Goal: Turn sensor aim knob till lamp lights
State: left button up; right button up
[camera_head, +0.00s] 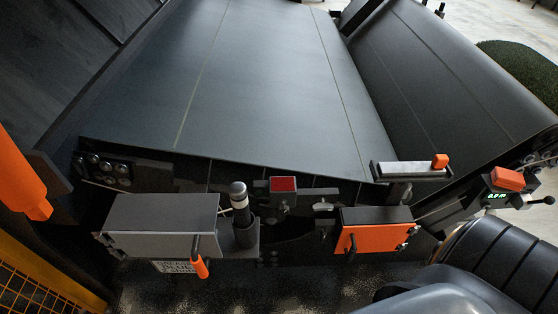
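I cannot tell for certain which part is the sensor aim knob. A small bracketed unit with a dark red square face (283,184) stands at the front edge of the conveyor; I cannot tell whether it is the lamp, and no glow shows. Small grey fittings (323,207) sit just right of it. A dark upright cylinder with a pale band (240,205) stands to its left. Neither of my grippers can be made out in the head view.
A grey box (160,222) with an orange-handled lever (200,268), an orange box (372,232) and a grey bar with an orange block (412,171) line the front edge. A green-lit display (497,196) is right. The dark belt (270,80) is bare.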

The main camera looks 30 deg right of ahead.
aim_at(282, 209)
jog(key=z, duration=1.15)
